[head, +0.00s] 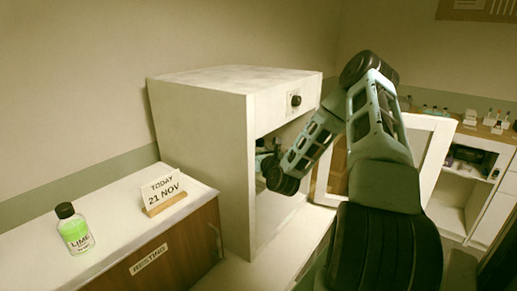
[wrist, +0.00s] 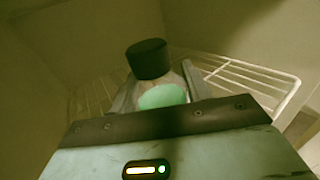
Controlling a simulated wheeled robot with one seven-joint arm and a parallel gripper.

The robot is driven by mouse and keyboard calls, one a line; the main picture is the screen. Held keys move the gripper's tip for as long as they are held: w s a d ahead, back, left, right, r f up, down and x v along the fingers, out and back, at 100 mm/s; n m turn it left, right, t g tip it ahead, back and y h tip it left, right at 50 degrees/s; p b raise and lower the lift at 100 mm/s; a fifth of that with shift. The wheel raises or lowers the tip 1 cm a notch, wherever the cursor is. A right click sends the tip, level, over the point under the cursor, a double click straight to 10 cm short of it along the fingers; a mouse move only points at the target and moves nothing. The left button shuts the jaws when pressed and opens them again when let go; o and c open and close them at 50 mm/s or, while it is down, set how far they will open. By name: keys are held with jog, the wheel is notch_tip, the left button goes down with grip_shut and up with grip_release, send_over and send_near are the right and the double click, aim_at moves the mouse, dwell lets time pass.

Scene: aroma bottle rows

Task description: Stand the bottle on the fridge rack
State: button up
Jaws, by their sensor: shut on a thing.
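In the wrist view my gripper (wrist: 150,98) is shut on a bottle (wrist: 166,95) with a black cap and pale green contents. The bottle looks upright between the fingers; its base is hidden behind my gripper body. The white wire fridge rack (wrist: 245,78) shows on both sides of it. I cannot tell whether the bottle touches the rack. In the head view my arm reaches through the open front of the white fridge (head: 200,130), and my gripper is mostly hidden inside.
The fridge door (head: 425,150) stands open to the right of my arm. Shelves with small bottles (head: 470,160) stand at the far right. The fridge walls are close around my gripper.

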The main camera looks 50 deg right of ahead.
jog(key=shift+f, duration=0.2)
jog(key=o, duration=1.1)
jog(key=shift+r, duration=0.15)
jog(key=v, duration=0.3)
jog(key=b+v, duration=0.1)
jog(key=v, duration=0.6)
jog(key=shift+r+b, duration=0.35)
jog(key=shift+b, duration=0.05)
jog(key=p+v, duration=0.2)
jog(key=p, duration=0.2)
jog(key=shift+a+f+p, duration=0.1)
jog(key=shift+f+p, duration=0.1)
jog(key=shift+p, duration=0.1)
